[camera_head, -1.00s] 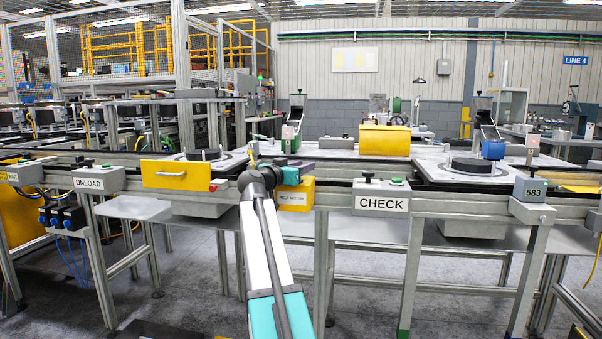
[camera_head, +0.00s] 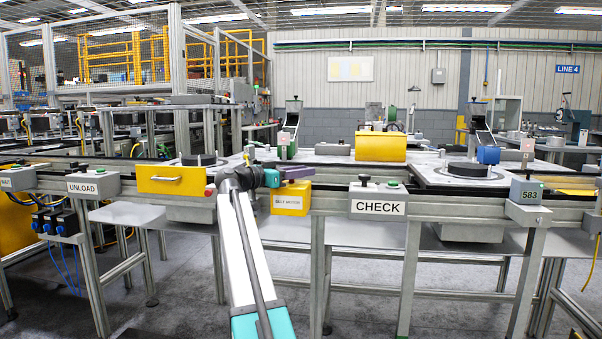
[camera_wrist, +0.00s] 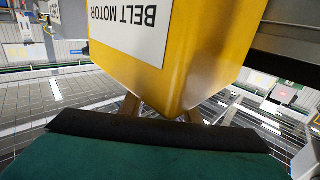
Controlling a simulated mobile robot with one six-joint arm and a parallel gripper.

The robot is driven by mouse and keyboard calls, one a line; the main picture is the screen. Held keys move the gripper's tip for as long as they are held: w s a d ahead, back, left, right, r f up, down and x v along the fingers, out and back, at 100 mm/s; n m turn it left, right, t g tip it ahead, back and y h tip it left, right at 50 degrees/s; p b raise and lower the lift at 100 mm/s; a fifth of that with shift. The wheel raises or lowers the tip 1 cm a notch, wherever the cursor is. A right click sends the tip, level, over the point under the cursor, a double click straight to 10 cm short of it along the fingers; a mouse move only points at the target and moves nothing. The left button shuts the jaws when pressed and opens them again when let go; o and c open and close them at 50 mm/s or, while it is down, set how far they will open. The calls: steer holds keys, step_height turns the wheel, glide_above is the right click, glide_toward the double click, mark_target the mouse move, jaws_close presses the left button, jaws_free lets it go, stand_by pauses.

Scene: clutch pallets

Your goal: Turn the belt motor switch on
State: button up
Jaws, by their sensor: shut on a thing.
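The belt motor box (camera_head: 290,203) is yellow with a white label and hangs at the front rail, left of the CHECK box. It fills the upper middle of the wrist view (camera_wrist: 193,60), with its BELT MOTOR label upside down. My gripper (camera_head: 299,172) is right above this box in the head view. In the wrist view its two tan fingers show on either side of the box's near edge, their tips hidden behind the box. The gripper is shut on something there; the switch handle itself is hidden.
The CHECK box (camera_head: 378,202) with black and green buttons is to the right on the same rail. A yellow drawer (camera_head: 171,180) and the UNLOAD box (camera_head: 93,186) are to the left. A larger yellow box (camera_head: 381,146) stands behind on the line.

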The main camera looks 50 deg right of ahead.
steer(key=shift+s+f, duration=0.1)
steer(key=shift+f, duration=0.05)
steer(key=o, duration=1)
steer(key=shift+o, duration=0.2)
steer(key=shift+a, duration=0.5)
steer(key=p+v, duration=0.4)
steer(key=v, duration=0.8)
steer(key=shift+a, duration=0.4)
steer(key=shift+w, duration=0.25)
